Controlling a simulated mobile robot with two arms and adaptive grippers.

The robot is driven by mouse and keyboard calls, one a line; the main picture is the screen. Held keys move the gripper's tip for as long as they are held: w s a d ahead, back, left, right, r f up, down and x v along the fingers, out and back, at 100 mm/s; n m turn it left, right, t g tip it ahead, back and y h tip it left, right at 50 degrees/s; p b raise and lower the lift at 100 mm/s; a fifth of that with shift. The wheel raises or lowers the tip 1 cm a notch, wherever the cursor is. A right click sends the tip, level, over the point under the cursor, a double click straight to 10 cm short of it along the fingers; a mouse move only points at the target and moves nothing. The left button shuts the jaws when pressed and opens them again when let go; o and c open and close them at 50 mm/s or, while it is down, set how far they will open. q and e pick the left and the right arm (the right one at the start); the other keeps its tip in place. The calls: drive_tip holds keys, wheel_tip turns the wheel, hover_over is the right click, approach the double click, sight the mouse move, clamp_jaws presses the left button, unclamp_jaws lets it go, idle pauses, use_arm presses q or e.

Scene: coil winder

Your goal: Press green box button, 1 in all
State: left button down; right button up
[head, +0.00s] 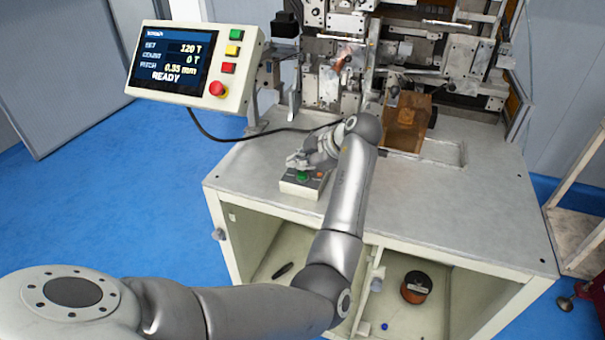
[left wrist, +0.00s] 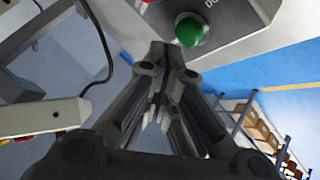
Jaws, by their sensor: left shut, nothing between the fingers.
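The green button (head: 302,177) sits on a small light-grey button box (head: 296,190) at the front left of the machine's tabletop. A reddish button is beside it on the same box. My left gripper (head: 295,161) is shut and empty, just behind and above the green button. In the left wrist view the green button (left wrist: 190,30) is close beyond the shut fingertips (left wrist: 164,52), slightly to their right. I cannot tell whether they touch. My right gripper is not in view.
A control panel (head: 193,66) at the left has a screen reading READY, its own green, yellow and red buttons and a red knob. A black cable (head: 225,138) runs behind my gripper. A brown block (head: 408,122) stands right of my arm. The tabletop front is mostly clear.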

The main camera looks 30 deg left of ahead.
use_arm(q)
drive_tip(key=shift+f+b, duration=0.3)
drive_tip(key=shift+f, duration=0.15)
